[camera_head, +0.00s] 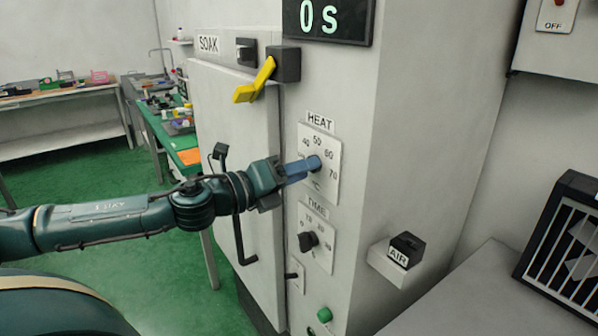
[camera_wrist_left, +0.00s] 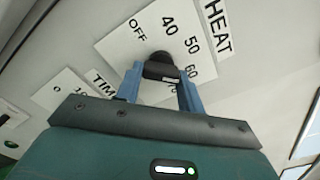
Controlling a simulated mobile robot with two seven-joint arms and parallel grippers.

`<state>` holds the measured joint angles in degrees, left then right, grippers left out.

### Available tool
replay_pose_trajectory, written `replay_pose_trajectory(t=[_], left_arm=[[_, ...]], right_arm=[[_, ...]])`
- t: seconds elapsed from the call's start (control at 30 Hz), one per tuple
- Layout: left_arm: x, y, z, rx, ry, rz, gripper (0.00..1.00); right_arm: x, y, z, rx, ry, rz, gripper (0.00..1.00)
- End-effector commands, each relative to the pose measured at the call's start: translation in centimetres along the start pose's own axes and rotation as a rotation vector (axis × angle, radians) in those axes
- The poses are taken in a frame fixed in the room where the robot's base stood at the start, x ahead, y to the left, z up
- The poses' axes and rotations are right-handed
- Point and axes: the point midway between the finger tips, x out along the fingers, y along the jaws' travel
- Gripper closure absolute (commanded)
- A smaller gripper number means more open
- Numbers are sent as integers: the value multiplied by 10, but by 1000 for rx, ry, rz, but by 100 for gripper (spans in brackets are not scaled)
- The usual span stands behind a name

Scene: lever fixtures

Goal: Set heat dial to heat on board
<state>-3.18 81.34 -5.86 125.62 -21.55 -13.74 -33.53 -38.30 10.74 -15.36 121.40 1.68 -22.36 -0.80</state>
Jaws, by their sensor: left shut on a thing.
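The heat dial is a black knob (camera_wrist_left: 161,66) on a white plate (camera_wrist_left: 128,44) marked OFF, 40, 50, 60 and 70. In the head view this plate (camera_head: 331,146) is on the front of the grey cabinet, under the HEAT label (camera_head: 320,121). My left gripper (camera_head: 308,166) reaches it from the left. Its blue fingers are shut on the knob, one on each side, as the left wrist view (camera_wrist_left: 160,80) shows. The fingers mostly hide the knob in the head view, and I cannot tell which mark it points to. My right gripper is not in view.
Below is the TIME dial (camera_head: 308,241), then a green button (camera_head: 324,314). Above are a yellow lever (camera_head: 255,82) at the SOAK door (camera_head: 232,130) and a display (camera_head: 328,20) reading 0 s. An AIR switch (camera_head: 407,249) sits at right. A door handle (camera_head: 239,240) hangs near my arm.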

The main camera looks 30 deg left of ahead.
Motion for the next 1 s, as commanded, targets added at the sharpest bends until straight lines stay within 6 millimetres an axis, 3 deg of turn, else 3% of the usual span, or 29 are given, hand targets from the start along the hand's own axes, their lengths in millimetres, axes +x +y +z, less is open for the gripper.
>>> replay_pose_trajectory(t=[0.57, 0.6, 0.87, 1.0], left_arm=[[0, 0, 0, 35, 1, 0, 85], [0, 0, 0, 35, 1, 0, 61], [0, 0, 0, 34, 0, 0, 40], [0, 0, 0, 34, 0, 0, 40]], right_arm=[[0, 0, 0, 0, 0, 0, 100], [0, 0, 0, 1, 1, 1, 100], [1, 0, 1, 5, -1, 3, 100], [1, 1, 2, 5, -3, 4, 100]])
